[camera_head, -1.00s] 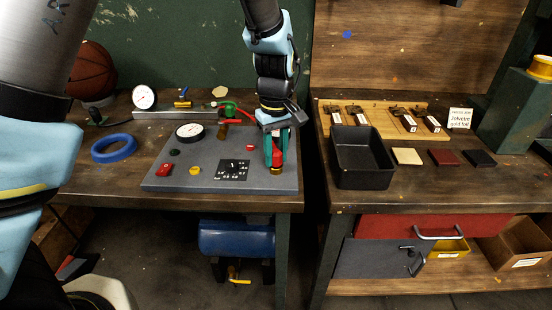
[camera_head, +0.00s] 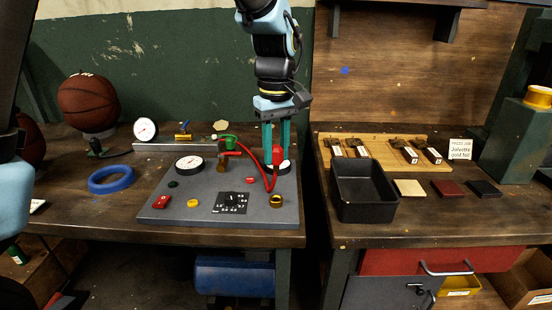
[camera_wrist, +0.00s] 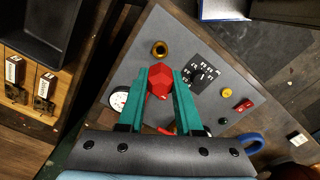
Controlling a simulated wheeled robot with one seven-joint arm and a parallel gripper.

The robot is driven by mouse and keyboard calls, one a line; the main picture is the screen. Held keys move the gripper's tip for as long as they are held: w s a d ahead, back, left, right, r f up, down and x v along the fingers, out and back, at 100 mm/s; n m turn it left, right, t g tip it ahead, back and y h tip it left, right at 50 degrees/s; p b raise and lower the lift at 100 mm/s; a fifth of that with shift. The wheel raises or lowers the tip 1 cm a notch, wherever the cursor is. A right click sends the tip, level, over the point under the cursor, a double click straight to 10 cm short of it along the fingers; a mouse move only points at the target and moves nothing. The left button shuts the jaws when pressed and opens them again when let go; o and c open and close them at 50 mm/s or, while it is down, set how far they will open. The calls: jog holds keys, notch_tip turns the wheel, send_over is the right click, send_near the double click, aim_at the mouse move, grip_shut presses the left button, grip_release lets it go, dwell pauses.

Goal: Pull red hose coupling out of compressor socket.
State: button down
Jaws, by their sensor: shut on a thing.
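The red hose coupling (camera_head: 277,157) is between the teal fingers of my gripper (camera_head: 277,165), which is shut on it. It also shows in the wrist view (camera_wrist: 160,82). The brass socket (camera_head: 277,201) is at the right front of the grey panel (camera_head: 205,211), and its open mouth shows in the wrist view (camera_wrist: 160,49). The coupling is apart from the socket, above and behind it in the head view. The red hose (camera_head: 256,165) runs from the coupling back to a green fitting (camera_head: 227,142).
A blue ring (camera_head: 111,180) lies at left. A black bin (camera_head: 364,190) stands on the right bench, across a narrow gap. The space above the panel's front is free.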

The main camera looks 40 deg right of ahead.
jog(key=shift+f+b, duration=0.4)
jog(key=shift+f, duration=0.95)
jog(key=shift+w, duration=0.1)
